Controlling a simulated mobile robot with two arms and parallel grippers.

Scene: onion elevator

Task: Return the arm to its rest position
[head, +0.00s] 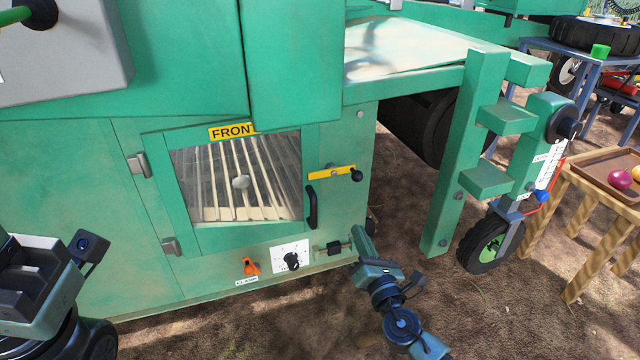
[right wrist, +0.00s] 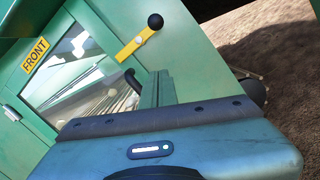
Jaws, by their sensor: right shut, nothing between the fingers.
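My right arm comes in from the bottom of the head view. Its right gripper (head: 357,235) points up toward the green machine (head: 80,200), just right of the small black knob (head: 334,247) low on the front panel. In the right wrist view the fingers (right wrist: 158,78) are together with nothing between them. I cannot tell whether they touch the panel. Part of my left arm and gripper body (head: 35,285) shows at the lower left; its fingertips cannot be made out.
The machine's windowed door (head: 237,180) is shut, with a black handle (head: 311,207) and a yellow latch bar (head: 330,173). An orange knob (head: 250,266) and dial (head: 291,261) sit below. A green post (head: 465,160) and wheel (head: 487,245) stand right. Bare ground lies between.

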